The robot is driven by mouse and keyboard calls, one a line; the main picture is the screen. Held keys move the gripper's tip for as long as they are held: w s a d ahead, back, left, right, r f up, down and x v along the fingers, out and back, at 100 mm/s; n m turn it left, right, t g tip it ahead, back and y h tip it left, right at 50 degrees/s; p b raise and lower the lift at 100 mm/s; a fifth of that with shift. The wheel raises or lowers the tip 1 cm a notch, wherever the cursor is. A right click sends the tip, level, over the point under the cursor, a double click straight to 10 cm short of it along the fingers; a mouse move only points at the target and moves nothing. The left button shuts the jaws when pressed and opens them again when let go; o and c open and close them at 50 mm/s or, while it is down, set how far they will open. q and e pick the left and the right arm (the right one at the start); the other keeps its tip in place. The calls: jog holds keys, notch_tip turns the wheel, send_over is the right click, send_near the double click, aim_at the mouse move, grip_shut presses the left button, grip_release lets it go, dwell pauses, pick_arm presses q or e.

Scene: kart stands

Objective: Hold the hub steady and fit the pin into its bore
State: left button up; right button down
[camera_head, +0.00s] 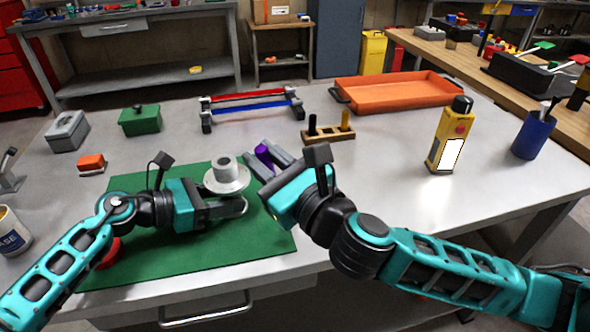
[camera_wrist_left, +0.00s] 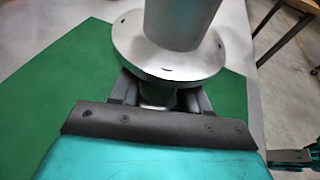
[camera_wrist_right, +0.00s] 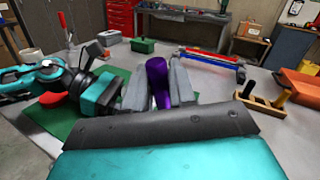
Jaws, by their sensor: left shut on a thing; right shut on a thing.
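The hub (camera_head: 226,182) is a grey flanged piece with a raised collar, over the green mat (camera_head: 180,262). My left gripper (camera_head: 238,206) is shut on its lower part; the left wrist view shows the flange (camera_wrist_left: 165,62) above the fingers (camera_wrist_left: 160,95). The pin (camera_head: 264,156) is purple. My right gripper (camera_head: 268,165) is shut on it, and the right wrist view shows the pin (camera_wrist_right: 158,82) between the two grey fingers. The pin is tilted and apart from the hub, to its right in the head view. The bore's inside is not clearly visible.
A two-hole block (camera_head: 328,132) with a dark and a yellow peg stands behind my right gripper. A red-and-blue rack (camera_head: 250,106), an orange tray (camera_head: 400,92) and a yellow bottle-like device (camera_head: 450,138) stand farther back.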

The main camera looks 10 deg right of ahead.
jog(key=a+r+n+g+y, duration=0.4)
jog(key=a+g+y, duration=0.15)
jog(key=a, duration=0.45)
jog(key=w+d+f+g+y, duration=0.1)
jog(key=w+d, duration=0.2)
jog(key=w, duration=0.4)
jog(key=shift+w+d+m+y, duration=0.2)
jog(key=shift+d+m+y, duration=0.1)
jog(key=shift+d+y, duration=0.1)
jog(key=shift+f, duration=2.85)
